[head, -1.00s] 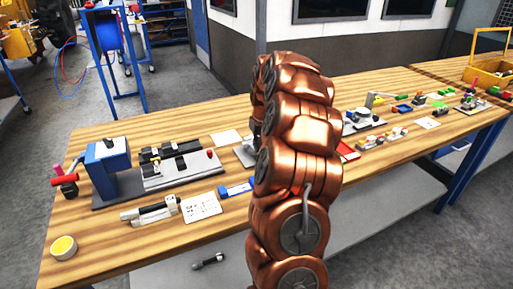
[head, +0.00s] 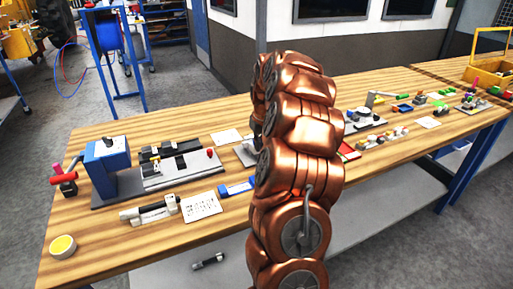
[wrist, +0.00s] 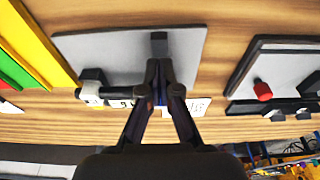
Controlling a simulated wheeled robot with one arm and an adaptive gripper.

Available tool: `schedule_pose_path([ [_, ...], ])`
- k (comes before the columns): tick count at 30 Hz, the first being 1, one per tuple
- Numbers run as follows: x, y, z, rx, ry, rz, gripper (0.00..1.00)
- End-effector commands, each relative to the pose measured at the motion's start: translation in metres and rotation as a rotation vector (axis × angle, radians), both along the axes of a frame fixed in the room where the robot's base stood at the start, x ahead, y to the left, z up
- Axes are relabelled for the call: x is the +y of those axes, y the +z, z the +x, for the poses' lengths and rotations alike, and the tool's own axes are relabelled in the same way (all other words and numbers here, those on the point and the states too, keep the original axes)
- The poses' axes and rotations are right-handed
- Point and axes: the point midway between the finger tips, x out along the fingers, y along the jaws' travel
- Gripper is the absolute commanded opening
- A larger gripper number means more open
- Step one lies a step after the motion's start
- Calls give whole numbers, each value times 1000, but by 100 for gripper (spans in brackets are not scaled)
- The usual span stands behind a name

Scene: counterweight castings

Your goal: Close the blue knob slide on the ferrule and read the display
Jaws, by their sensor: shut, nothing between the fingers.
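In the wrist view my gripper (wrist: 160,70) is shut and empty, with its fingertips over a grey plate (wrist: 100,55) that carries a small gauge. A small bit of blue (wrist: 158,98), perhaps the blue knob, shows between the fingers; most of it is hidden. I cannot tell whether the fingers touch it. A pale cylindrical piece (wrist: 90,92), perhaps the ferrule, sits by a dark block at the left. A white strip with dark characters (wrist: 122,103) is partly covered by the fingers; I cannot read it. In the head view the plate (head: 243,155) is mostly hidden behind my arm.
A fixture with a red knob (wrist: 263,90) stands right of the plate in the wrist view. A yellow-edged box (wrist: 45,45) lies at left.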

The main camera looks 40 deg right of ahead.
Motion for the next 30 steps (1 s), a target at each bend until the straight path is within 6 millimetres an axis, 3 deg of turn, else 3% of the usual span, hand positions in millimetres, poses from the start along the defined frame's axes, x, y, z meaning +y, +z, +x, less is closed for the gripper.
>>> schedule_pose_path([
  [13, 0, 4, 0, 1, 0, 0, 0],
  [30, 0, 40, 0, 1, 0, 0, 0],
])
